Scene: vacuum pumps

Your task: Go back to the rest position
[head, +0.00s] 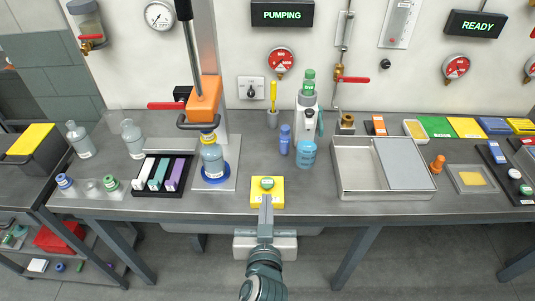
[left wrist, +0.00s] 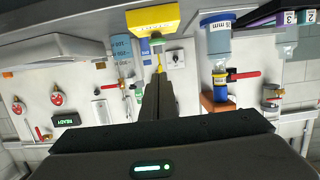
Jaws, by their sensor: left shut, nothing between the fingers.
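My left gripper (head: 266,200) reaches in from the bottom middle of the head view. Its fingers are together with nothing between them, and they also show in the left wrist view (left wrist: 158,82). The fingertips are close to a yellow box (head: 258,198) with a green button (head: 267,184) at the table's front edge. The yellow box (left wrist: 153,18) and the green button (left wrist: 151,43) show upside down in the left wrist view. I cannot tell from the head view whether the fingertips touch the box; the left wrist view shows a gap. My right gripper is not in view.
A black rack (head: 139,188) lies at left. Wall displays read PUMPING (head: 282,13) and READY (head: 476,24). Floor in front is open.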

